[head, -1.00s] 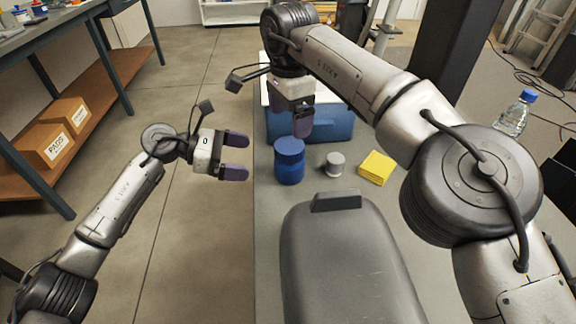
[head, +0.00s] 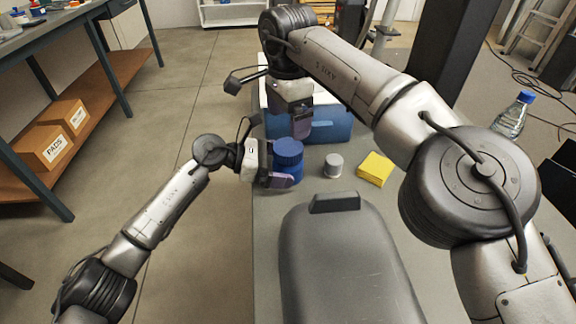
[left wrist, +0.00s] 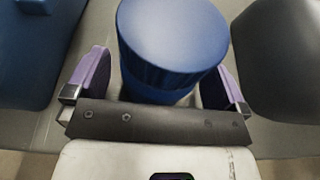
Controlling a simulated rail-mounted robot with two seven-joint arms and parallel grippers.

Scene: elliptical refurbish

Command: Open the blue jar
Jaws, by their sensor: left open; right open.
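The blue jar (head: 288,157) stands upright on the grey table, with its wide blue lid (left wrist: 172,35) on top. My left gripper (head: 277,168) is open around the jar from the left side. In the left wrist view the jar sits between the two purple fingers (left wrist: 160,82), with a gap showing on each side. In the head view one finger passes in front of the jar's lower part. My right gripper (head: 302,124) points down just behind and above the jar, open, in front of the blue cooler. Only part of its fingers shows.
A blue cooler (head: 330,127) stands behind the jar. A small grey-white cylinder (head: 333,165) and a yellow block (head: 375,168) stand to the right. The grey table (head: 262,240) has its left edge just left of the jar. A bottle with a blue cap (head: 513,115) is further right.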

